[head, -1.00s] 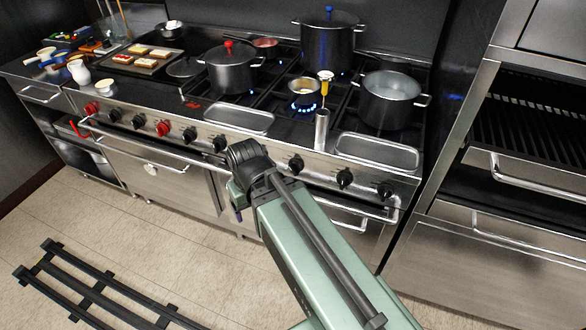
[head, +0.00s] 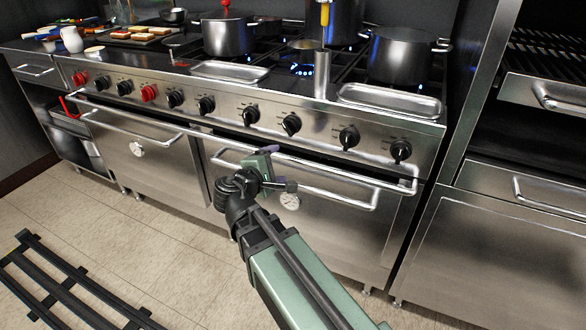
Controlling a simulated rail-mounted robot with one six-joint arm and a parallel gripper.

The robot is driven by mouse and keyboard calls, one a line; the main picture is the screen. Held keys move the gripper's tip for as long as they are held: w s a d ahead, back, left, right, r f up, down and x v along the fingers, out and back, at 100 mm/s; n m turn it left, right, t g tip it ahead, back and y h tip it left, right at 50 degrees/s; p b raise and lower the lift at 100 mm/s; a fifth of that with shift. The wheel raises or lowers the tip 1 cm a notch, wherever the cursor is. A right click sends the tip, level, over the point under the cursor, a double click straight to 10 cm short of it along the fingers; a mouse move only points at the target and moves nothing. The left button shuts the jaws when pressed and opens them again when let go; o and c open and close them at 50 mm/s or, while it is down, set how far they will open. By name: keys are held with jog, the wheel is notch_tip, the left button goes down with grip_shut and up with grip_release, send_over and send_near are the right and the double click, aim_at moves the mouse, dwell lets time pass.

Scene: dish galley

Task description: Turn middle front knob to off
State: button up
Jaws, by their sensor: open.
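A row of knobs runs along the steel front panel of the range. Black knobs stand near the middle (head: 250,115), right of the middle (head: 291,124) and farther right (head: 348,137). I cannot tell for certain which one is the middle front knob. A blue flame burns at the middle front burner (head: 303,70). My gripper (head: 278,166) is below and in front of the panel, near the oven handle, apart from the knobs and empty. It looks small and is partly hidden by my wrist, but it is open.
The oven handle (head: 345,200) juts out below the knobs. Steel trays (head: 230,72) and (head: 390,101) lie along the front of the range top. Pots (head: 398,55) stand behind. A black rack (head: 60,285) lies on the floor at the left.

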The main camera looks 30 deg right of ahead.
aim_at(286, 130)
notch_tip(286, 130, up, 4)
jog(key=w+r+n+t, duration=0.1)
jog(key=n+t, duration=0.2)
jog(key=n, duration=0.1)
jog(key=shift+h, duration=0.4)
jog(key=x, duration=1)
jog(key=shift+w+d+f+p, duration=0.1)
jog(key=shift+w+f+p, duration=0.2)
jog(key=shift+w+f, duration=0.15)
jog(key=c, duration=0.9)
